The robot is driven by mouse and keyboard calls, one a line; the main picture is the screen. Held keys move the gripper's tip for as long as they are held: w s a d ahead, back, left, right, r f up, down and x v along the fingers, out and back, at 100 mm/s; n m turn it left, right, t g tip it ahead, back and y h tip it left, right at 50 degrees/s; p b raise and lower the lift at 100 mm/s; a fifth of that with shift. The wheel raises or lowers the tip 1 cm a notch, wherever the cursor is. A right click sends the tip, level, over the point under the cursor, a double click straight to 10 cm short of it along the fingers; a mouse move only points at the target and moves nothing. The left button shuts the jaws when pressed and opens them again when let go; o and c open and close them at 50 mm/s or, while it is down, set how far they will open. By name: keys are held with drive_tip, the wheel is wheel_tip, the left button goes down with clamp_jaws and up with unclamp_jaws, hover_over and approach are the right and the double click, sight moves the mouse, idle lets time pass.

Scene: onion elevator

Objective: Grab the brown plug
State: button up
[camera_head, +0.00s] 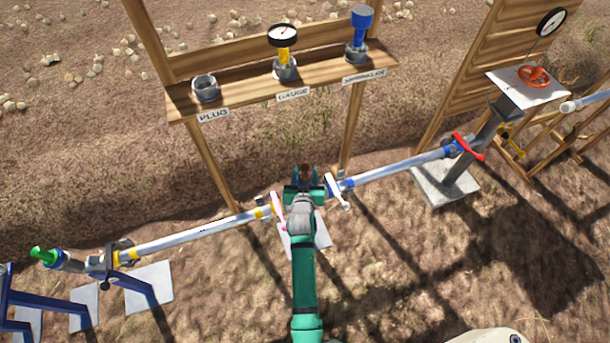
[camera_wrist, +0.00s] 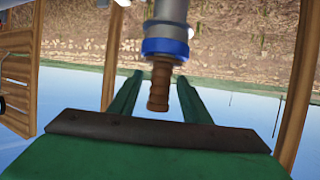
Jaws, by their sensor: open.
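The brown plug (camera_wrist: 158,92) is a short ribbed piece sticking out of the blue collar (camera_wrist: 165,47) on a grey pipe end in the wrist view. It also shows as a small dark brown spot in the head view (camera_head: 305,168). My gripper (camera_head: 306,176) is open at the middle of the pipe line. In the wrist view its two green fingers stand on either side of the plug, with a gap showing on both sides. The pipe fitting behind the plug is mostly hidden by my gripper in the head view.
A wooden shelf (camera_head: 245,95) behind holds an empty PLUG socket (camera_head: 206,88), a yellow gauge (camera_head: 284,48) and a blue sprinkler (camera_head: 359,32). Pipes with a white lever (camera_head: 338,192) and a red lever (camera_head: 467,147) run to both sides. Open ground lies in front.

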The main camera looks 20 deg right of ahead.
drive_tip(key=shift+f+x, duration=0.2)
drive_tip(key=shift+x, duration=2)
drive_tip(key=shift+s, duration=0.1)
clamp_jaws()
drive_tip(key=shift+r, duration=0.1)
